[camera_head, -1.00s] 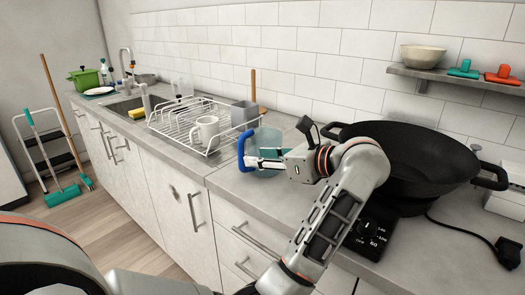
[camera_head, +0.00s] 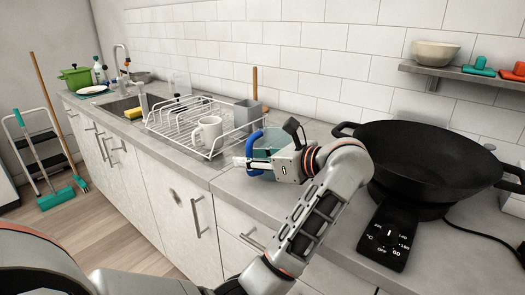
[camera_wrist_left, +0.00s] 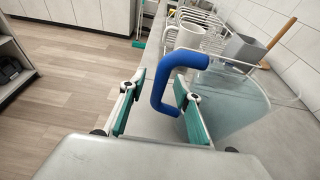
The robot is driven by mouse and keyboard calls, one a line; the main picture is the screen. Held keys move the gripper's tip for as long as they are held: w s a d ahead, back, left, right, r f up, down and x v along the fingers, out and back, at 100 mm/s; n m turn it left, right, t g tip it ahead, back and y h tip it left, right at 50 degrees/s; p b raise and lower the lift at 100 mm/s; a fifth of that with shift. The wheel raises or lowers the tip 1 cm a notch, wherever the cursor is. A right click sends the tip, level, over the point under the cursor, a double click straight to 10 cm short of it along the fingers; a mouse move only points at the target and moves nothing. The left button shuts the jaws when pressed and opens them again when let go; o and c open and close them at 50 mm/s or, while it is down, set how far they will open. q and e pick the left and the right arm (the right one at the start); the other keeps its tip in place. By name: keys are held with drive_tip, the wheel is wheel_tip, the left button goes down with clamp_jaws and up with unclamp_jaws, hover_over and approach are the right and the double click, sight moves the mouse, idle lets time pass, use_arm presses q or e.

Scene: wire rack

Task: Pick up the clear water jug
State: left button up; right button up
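The clear water jug stands on the counter, with a bluish see-through body (camera_wrist_left: 228,103) and a blue handle (camera_head: 254,140). In the head view my left gripper (camera_head: 243,163) is at the handle and hides the lower part of the jug. In the left wrist view the gripper (camera_wrist_left: 159,84) is open, with one teal-padded finger on each side of the blue handle (camera_wrist_left: 158,92). Gaps show between the handle and the fingers, more clearly on the left. My right gripper is not in view.
A white wire dish rack (camera_head: 184,122) with a white mug (camera_head: 207,131) and a grey holder (camera_head: 248,113) stands just beyond the jug. A large black wok (camera_head: 425,160) sits on a black hob (camera_head: 389,238) to the right. A tiled wall (camera_head: 300,65) runs behind.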

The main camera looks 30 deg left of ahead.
use_arm(q)
drive_tip(key=shift+a+f, duration=0.1)
drive_tip(key=shift+a, duration=0.25)
drive_tip(key=shift+d, duration=0.15)
drive_tip(key=shift+c, duration=0.5)
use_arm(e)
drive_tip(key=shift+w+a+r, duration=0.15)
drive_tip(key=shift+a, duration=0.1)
use_arm(q)
clamp_jaws()
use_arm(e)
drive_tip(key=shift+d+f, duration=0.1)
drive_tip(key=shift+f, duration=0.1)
use_arm(q)
drive_tip(key=shift+r, duration=0.2)
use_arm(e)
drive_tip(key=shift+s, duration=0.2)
use_arm(q)
drive_tip(key=shift+r, duration=0.15)
